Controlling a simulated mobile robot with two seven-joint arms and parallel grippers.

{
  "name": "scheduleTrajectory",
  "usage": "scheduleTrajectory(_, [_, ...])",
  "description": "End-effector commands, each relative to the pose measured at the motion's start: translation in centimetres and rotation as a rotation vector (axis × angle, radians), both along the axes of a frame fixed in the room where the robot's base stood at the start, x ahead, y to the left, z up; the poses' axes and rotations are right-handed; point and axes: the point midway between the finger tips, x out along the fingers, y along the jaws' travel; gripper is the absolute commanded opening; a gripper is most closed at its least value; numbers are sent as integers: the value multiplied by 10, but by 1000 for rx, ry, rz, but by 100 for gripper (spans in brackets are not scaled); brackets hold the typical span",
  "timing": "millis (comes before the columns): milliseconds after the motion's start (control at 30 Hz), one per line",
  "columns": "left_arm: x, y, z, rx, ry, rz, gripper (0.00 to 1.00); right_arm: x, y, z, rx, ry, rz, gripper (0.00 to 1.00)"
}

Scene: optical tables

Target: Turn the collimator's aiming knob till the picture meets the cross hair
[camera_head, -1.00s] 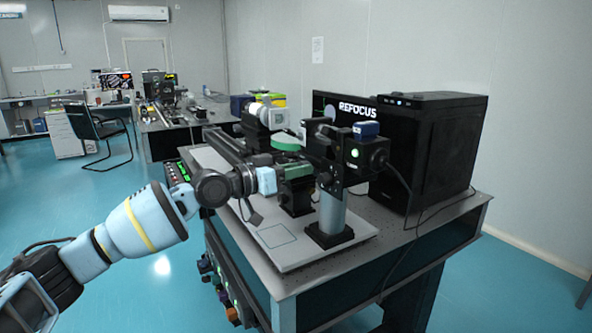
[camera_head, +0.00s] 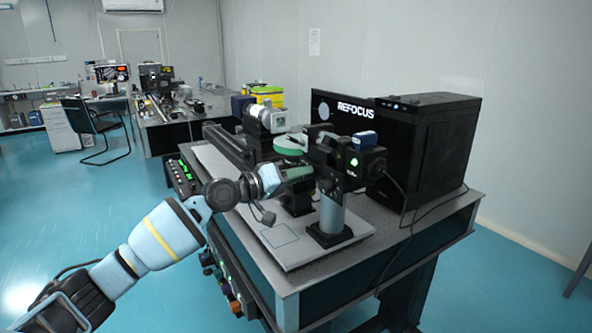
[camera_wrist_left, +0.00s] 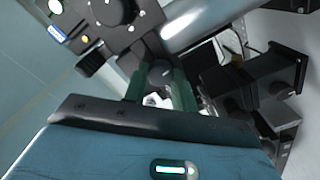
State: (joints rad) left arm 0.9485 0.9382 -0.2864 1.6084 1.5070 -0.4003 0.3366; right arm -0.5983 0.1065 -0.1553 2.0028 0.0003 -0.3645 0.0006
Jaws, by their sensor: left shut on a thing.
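My left gripper (camera_head: 308,171) reaches in from the left to the black optical unit (camera_head: 333,150) on a grey post. In the left wrist view its two green fingers (camera_wrist_left: 158,82) are shut on a small knob (camera_wrist_left: 158,69), mostly hidden between them, beside the black housing (camera_wrist_left: 118,28). I take it for the aiming knob. The black screen (camera_head: 338,97) behind shows "REFOCUS" and a grey disc at its left; the cross hair is too small to make out. My right gripper is not in view.
The optical table (camera_head: 375,262) carries a black computer case (camera_head: 430,145) on the right, with a cable hanging in front. A pale base plate (camera_head: 283,252) has clear room in front.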

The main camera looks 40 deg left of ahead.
Motion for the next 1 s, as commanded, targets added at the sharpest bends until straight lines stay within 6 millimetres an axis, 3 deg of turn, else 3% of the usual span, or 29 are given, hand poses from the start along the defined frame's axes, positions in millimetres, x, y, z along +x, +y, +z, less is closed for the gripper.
scheduleTrajectory(300, [0,0,2,-111,42,1,4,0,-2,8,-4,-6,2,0])
scheduleTrajectory(800, [0,1,0,-130,52,1,4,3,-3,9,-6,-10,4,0])
scheduleTrajectory(833, [0,1,0,-129,52,1,28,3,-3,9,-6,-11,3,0])
scheduleTrajectory(1000, [0,0,0,-129,52,1,49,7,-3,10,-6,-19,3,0])
